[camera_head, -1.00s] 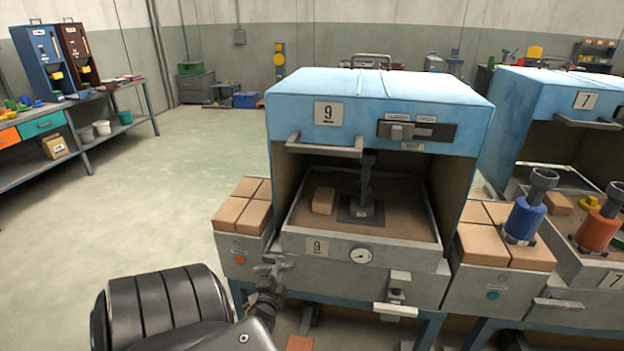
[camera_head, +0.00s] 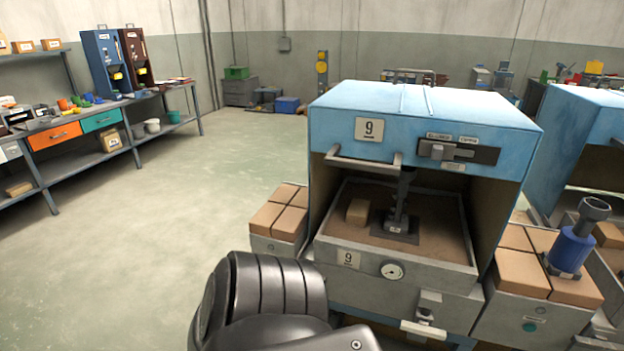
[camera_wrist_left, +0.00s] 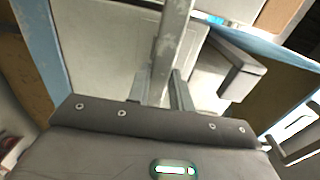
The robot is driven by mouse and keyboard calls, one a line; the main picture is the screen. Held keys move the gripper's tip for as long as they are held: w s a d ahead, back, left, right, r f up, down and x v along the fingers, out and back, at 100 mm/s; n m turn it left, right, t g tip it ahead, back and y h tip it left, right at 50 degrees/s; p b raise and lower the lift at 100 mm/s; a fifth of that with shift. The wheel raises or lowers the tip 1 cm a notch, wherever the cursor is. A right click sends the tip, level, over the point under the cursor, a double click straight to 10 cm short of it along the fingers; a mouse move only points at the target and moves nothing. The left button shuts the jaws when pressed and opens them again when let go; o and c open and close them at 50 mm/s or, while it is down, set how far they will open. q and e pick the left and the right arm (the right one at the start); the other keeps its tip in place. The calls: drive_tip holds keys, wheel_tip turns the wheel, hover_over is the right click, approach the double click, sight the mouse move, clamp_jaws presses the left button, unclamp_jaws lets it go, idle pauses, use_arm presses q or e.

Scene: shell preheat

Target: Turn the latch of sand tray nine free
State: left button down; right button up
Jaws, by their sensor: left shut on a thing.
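Sand tray nine (camera_head: 348,258) is a grey tray of brown sand under the blue hood marked 9. In the head view my left forearm hides the gripper and the lever. My right gripper is out of view.
The blue hood (camera_head: 425,110) has a front handle bar (camera_head: 362,162) and a slide plate. A pale handle (camera_head: 423,330) juts below the tray front. Brick-topped bins (camera_head: 278,243) flank it; a blue tool (camera_head: 572,250) stands at right. The floor at left is free.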

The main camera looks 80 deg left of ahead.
use_arm(q)
drive_tip(key=c, duration=1.2)
unclamp_jaws()
drive_tip(key=shift+c, duration=0.2)
drive_tip(key=v, duration=1)
drive_tip(key=shift+s+d+p, duration=0.25)
drive_tip(key=shift+d+p, duration=0.05)
drive_tip(key=shift+d, duration=0.05)
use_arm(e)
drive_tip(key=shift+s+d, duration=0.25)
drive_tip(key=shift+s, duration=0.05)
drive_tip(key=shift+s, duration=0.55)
use_arm(q)
drive_tip(key=shift+r, duration=0.1)
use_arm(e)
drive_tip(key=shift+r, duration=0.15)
